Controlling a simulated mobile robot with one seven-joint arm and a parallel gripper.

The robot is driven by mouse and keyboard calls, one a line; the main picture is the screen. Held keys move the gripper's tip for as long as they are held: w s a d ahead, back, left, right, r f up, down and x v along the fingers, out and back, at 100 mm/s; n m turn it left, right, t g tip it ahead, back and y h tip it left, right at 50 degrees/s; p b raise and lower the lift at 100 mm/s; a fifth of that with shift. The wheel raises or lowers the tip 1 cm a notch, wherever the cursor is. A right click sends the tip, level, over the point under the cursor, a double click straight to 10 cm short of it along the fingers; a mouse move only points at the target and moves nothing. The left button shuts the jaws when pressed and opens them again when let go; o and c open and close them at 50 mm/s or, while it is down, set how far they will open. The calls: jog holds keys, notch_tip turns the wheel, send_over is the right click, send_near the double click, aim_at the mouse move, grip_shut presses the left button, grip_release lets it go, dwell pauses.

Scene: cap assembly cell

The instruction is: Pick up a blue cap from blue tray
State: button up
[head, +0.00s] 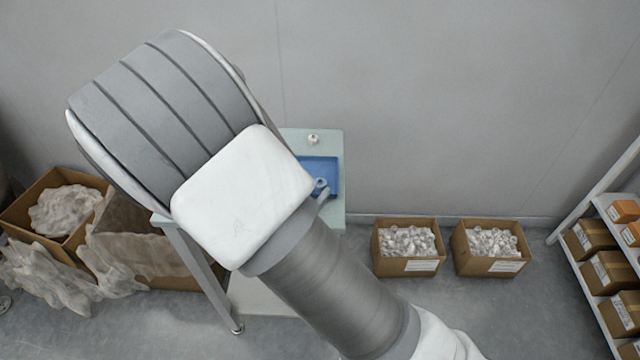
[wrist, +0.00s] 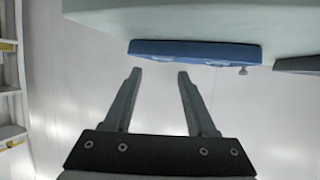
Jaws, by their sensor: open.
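The blue tray (head: 325,163) sits on the pale green table, partly hidden behind my arm in the head view. A small round light-blue piece (head: 321,184), which looks like a cap, shows in the tray beside my arm. In the wrist view the tray (wrist: 195,49) appears edge-on at the top, with faint bluish shapes along it that are too small to tell. My gripper (wrist: 159,75) is open and empty, its two fingers pointing toward the tray and apart from it. In the head view my arm hides the fingers.
The pale green table (head: 296,142) carries a small whitish piece (head: 313,138) behind the tray. A dark grey tray edge (wrist: 298,65) shows at the right in the wrist view. Two cardboard boxes (head: 408,264) (head: 490,264) stand on the floor, right. A shelf with boxes (head: 608,268) is at far right.

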aim_at(320, 182)
jog(key=x, duration=0.5)
jog(key=shift+a+f+b, duration=0.15)
jog(key=shift+b, duration=0.15)
jog(key=c, duration=0.7)
